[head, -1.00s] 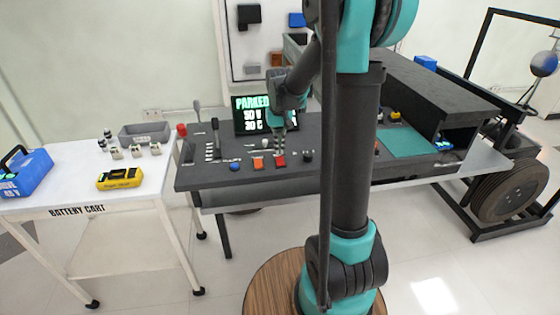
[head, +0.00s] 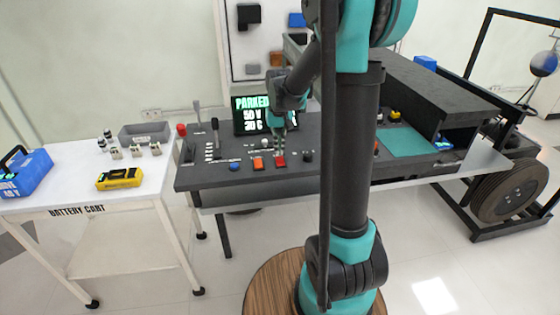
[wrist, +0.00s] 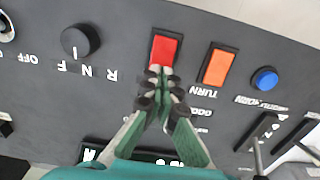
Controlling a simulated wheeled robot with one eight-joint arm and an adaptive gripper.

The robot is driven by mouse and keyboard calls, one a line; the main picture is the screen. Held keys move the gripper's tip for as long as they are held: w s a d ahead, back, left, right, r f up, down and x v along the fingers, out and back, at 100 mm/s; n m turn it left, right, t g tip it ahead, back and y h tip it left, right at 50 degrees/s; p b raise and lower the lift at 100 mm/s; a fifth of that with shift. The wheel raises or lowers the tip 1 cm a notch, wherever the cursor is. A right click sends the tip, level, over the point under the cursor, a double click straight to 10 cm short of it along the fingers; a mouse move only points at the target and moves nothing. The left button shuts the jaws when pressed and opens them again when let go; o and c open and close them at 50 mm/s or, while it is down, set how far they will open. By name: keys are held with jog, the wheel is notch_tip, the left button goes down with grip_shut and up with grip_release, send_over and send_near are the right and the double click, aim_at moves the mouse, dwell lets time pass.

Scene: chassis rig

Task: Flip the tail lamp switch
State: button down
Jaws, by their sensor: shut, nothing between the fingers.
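A red rocker switch (wrist: 165,50) in a black frame sits on the dark console; it also shows in the head view (head: 280,160). Its label is hidden behind my gripper, so I cannot read whether it says tail lamp. My gripper (wrist: 160,74) is shut and empty, its fingertips at the label-side edge of the red switch. I cannot tell whether they touch it. In the head view my gripper (head: 281,148) points down over the console at this switch. An orange rocker switch (wrist: 218,66) labelled TURN sits beside the red one.
A blue horn button (wrist: 265,79) and a black rotary knob (wrist: 80,40) flank the two switches. Levers (head: 214,135) stand at the console's left. A lit PARKED screen (head: 250,115) stands behind my gripper. A battery cart (head: 60,203) is at the left.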

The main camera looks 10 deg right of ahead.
aim_at(279, 158)
jog(key=shift+f, duration=1.05)
dwell(0.9)
jog(key=shift+r, duration=3.5)
jog(key=s+d+f+t, duration=0.2)
jog(key=s+f, duration=0.3)
jog(key=s, duration=0.6)
jog(key=s+d+f+t, duration=0.2)
jog(key=s+f, duration=0.3)
jog(key=s, duration=0.6)
